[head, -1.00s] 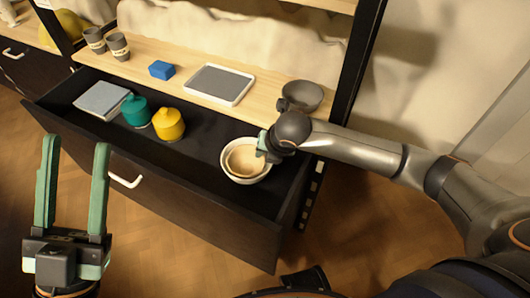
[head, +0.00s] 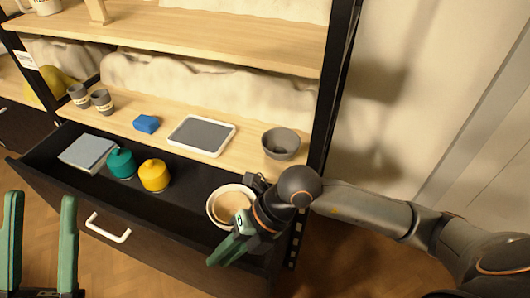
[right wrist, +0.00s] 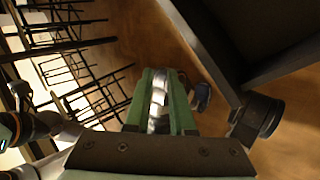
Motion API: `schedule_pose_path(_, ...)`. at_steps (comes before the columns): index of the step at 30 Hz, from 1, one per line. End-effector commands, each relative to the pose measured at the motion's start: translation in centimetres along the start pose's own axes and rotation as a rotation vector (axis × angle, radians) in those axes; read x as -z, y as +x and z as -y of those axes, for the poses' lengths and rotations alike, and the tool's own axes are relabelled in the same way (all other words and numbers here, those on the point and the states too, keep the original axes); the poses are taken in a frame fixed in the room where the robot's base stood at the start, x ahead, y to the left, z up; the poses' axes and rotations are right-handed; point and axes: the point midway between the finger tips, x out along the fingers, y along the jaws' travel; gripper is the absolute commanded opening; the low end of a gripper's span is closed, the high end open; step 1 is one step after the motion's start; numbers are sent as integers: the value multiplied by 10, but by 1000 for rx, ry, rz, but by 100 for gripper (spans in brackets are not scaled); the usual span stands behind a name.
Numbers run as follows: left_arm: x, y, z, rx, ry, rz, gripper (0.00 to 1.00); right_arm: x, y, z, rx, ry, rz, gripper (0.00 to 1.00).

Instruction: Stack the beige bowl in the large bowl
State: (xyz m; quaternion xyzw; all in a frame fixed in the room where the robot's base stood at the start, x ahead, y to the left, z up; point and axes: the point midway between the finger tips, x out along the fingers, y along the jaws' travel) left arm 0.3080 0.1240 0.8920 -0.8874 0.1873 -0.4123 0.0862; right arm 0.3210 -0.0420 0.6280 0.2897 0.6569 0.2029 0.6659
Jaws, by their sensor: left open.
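The beige bowl (head: 229,206) sits inside the white large bowl (head: 210,208) at the right end of the open drawer. The arm and gripper cover part of their right side. My right gripper (head: 218,257) is beside the bowls, in front and slightly right, with its green fingers pointing down and left. In the right wrist view, its fingers (right wrist: 160,90) show a narrow gap with nothing clearly held between them. My left gripper (head: 40,225) is open and empty at the lower left, in front of the drawer.
The drawer (head: 100,228) also holds a teal jar (head: 121,163), a yellow jar (head: 154,175) and a grey-blue flat item (head: 87,152). On the shelf above are a grey bowl (head: 281,143), a tray (head: 201,135), a blue block (head: 146,124) and two cups (head: 102,101). A dark post stands at right.

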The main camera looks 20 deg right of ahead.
Motion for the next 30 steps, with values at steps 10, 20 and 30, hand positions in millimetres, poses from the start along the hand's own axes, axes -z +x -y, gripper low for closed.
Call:
schedule_pose_path(10, -1, 0, 0, -2, 0, 5, 50, 108, -75, -139, -882, 41, -361, 22)
schedule_pose_path(20, -1, -1, -1, -6, 0, 6, 50, 66, -205, -162, -1602, 406, -242, 22)
schedule_pose_path(30, -1, -1, -1, -6, 0, 6, 50, 14, -251, -113, -1864, 778, -29, 22)
